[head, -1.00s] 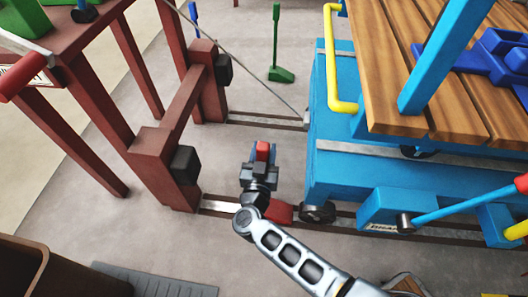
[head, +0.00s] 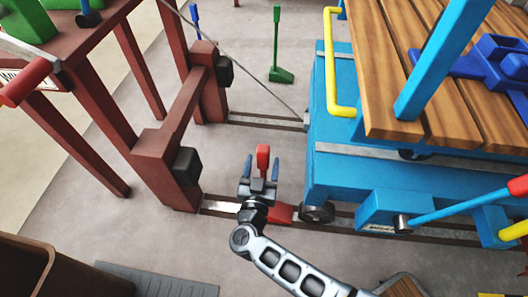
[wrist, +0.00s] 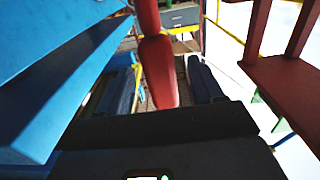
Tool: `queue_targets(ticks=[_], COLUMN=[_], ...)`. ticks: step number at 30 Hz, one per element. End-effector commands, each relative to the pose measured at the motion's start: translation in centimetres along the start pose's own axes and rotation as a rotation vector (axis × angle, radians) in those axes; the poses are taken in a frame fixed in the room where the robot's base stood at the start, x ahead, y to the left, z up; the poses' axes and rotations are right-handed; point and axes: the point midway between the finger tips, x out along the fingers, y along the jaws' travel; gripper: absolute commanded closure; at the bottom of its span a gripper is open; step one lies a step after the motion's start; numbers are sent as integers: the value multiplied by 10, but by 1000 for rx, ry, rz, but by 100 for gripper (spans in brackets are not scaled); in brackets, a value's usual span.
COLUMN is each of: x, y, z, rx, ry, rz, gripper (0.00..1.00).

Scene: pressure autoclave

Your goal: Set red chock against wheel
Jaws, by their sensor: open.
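The red chock (head: 281,213) is a wedge with an upright red handle (head: 263,157). It sits on the near rail just left of the blue cart's small dark wheel (head: 318,212). In the head view it looks at or very close to the wheel; I cannot tell whether they touch. My gripper (head: 261,170) is open, its two blue-tipped fingers on either side of the handle, with gaps showing. In the wrist view the red handle (wrist: 158,70) stands between the spread fingers. My gripper partly hides the chock's left part.
The blue cart (head: 335,180) with wooden slats stands at the right. A dark red frame with a black bumper (head: 187,164) stands at the left. A green chock (head: 281,73) is on the floor behind. A brown bin (head: 20,265) is at lower left.

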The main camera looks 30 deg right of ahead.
Motion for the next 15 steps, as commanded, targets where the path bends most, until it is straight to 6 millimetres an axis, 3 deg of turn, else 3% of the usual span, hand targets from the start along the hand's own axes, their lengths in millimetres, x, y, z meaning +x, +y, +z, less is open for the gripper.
queue_targets(ticks=[6,15], x=[-46,-78], y=[0,0], z=[-2,-1], rx=[-2,-1], ry=[-1,1], rz=[-3,-1], gripper=[34,34])
